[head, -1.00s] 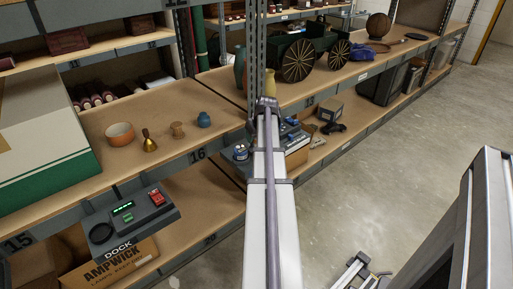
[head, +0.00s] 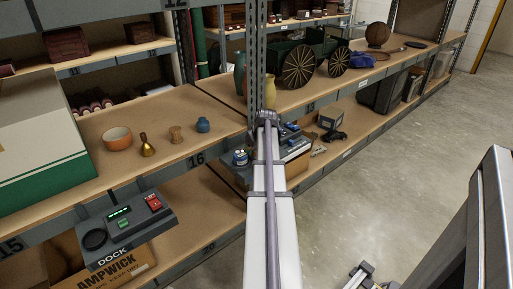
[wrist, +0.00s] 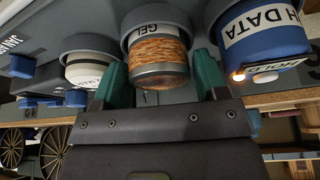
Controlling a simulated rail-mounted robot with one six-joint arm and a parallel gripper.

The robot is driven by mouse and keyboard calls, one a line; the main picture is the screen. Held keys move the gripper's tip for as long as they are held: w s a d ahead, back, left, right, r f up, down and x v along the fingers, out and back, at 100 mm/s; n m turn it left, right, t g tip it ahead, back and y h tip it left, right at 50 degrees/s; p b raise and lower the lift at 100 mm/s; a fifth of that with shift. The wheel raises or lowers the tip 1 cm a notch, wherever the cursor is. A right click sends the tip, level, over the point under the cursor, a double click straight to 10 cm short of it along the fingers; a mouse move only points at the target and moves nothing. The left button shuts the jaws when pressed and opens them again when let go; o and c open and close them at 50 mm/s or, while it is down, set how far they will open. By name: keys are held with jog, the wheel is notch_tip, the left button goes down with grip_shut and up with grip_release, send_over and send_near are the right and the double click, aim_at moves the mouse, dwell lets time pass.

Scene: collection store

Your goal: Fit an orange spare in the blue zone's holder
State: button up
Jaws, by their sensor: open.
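In the wrist view, an orange banded cylinder (wrist: 158,52) with a grey end cap stands in a grey ring labelled GEL. My gripper (wrist: 163,74) is open, with one green finger on each side of this cylinder. I cannot tell whether the fingers touch it. To its right is a blue cylinder (wrist: 262,38) with a DATA label and a small glowing light. To its left is a white cylinder (wrist: 88,70) in another grey ring. In the head view, my arm hides the gripper and most of the grey unit (head: 293,150). No orange spare can be made out there.
In the wrist view, small blue tabs (wrist: 76,98) line the unit's edge. In the head view, a shelf upright (head: 257,60) stands close behind my arm. A dock box (head: 125,228) is at lower left. The concrete floor (head: 390,160) at right is mostly clear.

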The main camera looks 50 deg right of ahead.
jog(key=p+v, duration=1.1)
jog(key=v, duration=0.1)
jog(key=shift+r, duration=0.25)
jog(key=w+a+f+n+g+y, duration=0.1)
jog(key=w+a, duration=0.3)
jog(key=a, duration=1.2)
jog(key=w+a+n+g+y, duration=0.15)
jog(key=w+a, duration=0.25)
jog(key=a, duration=1.1)
jog(key=s+a+n+g, duration=0.1)
jog(key=s+a, duration=0.2)
jog(key=a, duration=0.8)
jog(key=s+a+n+g, duration=0.1)
jog(key=s+a, duration=0.2)
jog(key=a, duration=0.8)
notch_tip(320, 180, up, 14)
jog(key=p, duration=1.4)
jog(key=shift+h+p, duration=0.35)
jog(key=shift+p, duration=0.05)
